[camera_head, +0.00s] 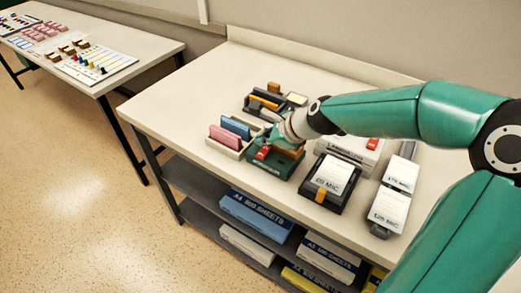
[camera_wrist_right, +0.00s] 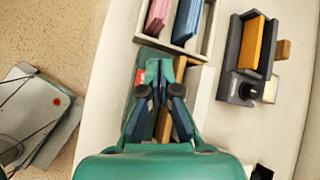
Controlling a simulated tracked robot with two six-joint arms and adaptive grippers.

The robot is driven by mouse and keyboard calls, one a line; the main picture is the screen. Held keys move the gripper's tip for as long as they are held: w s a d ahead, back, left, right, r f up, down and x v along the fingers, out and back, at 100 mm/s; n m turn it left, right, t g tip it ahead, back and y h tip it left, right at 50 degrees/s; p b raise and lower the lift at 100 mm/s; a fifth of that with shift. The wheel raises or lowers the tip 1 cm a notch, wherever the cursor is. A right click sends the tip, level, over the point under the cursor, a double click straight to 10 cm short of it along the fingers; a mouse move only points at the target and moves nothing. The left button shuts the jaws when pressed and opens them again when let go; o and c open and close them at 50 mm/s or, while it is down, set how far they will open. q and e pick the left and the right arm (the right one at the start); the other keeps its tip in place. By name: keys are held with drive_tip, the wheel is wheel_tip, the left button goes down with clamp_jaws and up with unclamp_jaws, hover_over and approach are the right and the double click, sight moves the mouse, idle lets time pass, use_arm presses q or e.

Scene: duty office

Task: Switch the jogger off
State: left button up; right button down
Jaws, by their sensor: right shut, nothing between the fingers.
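The jogger appears to be the dark green box (camera_head: 273,164) on the table, with a red switch (camera_head: 263,152) on its front left top and a brown upright part behind it. In the right wrist view the red switch (camera_wrist_right: 140,77) shows just left of my fingers, and part of the box is hidden under them. My right gripper (camera_head: 265,141) is shut and empty, its tips just above the box near the red switch. It also shows in the right wrist view (camera_wrist_right: 160,72). I cannot tell whether the tips touch, or the switch's position. My left gripper is not in view.
A tray with pink and blue pads (camera_head: 226,149) stands close left of the box. A dark stamp tray (camera_head: 264,102) is behind. A white machine with another red switch (camera_head: 372,143) and a black card holder (camera_head: 314,195) stand right. The table's left part is clear.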

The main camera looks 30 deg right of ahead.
sight(265, 152)
drive_tip(key=r+p, duration=0.3)
drive_tip(key=r, duration=0.1)
drive_tip(key=shift+w+d, duration=0.1)
drive_tip(key=shift+d, duration=0.2)
idle(0.3)
